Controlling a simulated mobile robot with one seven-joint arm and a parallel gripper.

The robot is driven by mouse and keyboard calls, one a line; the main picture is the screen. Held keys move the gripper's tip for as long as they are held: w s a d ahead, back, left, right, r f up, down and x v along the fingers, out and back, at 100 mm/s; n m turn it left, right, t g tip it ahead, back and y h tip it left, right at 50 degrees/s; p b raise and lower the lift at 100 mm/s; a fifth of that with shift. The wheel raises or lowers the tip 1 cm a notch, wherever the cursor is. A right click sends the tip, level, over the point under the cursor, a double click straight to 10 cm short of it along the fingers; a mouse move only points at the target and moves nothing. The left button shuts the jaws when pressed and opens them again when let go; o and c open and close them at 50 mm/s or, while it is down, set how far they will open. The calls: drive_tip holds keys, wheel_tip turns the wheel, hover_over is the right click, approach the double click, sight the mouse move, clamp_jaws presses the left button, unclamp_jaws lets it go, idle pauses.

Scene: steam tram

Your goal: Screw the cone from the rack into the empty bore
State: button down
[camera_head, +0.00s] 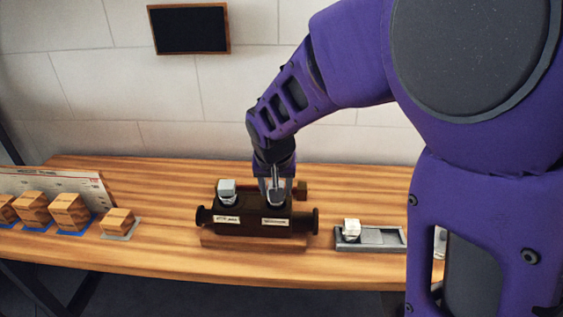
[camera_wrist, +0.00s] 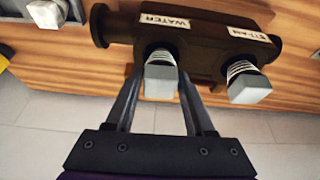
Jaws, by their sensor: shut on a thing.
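The dark valve block (camera_head: 250,222) stands on a wooden base on the table and carries two labels. In the wrist view its label WATER (camera_wrist: 165,21) is beside the cone in my jaws. My gripper (camera_head: 275,187) points down at the block's right bore and is shut on a metal cone (camera_wrist: 161,78) with a square head and a ribbed lower part. The cone's lower end meets the block; how deep it sits is hidden. A second, similar cone (camera_head: 227,190) stands in the left bore, by the label that seems to read STEAM (camera_wrist: 248,34). The grey rack (camera_head: 384,237) holds another cone (camera_head: 351,229) at its left end.
Several wooden blocks (camera_head: 68,212) stand on blue and grey pads at the left, in front of a printed board (camera_head: 85,183). Bare table lies between blocks and valve block.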

drive_tip(key=shift+a+f+m+h+b, duration=0.1)
drive_tip(key=shift+m+h+b, duration=0.3)
drive_tip(key=shift+m+b, duration=0.45)
drive_tip(key=shift+m+h, duration=0.4)
drive_tip(key=shift+m, duration=0.65)
drive_tip(key=shift+m+h+b, duration=0.3)
drive_tip(key=shift+m+b, duration=0.25)
drive_tip(key=shift+m, duration=0.75)
drive_tip(key=shift+c, duration=0.9)
unclamp_jaws()
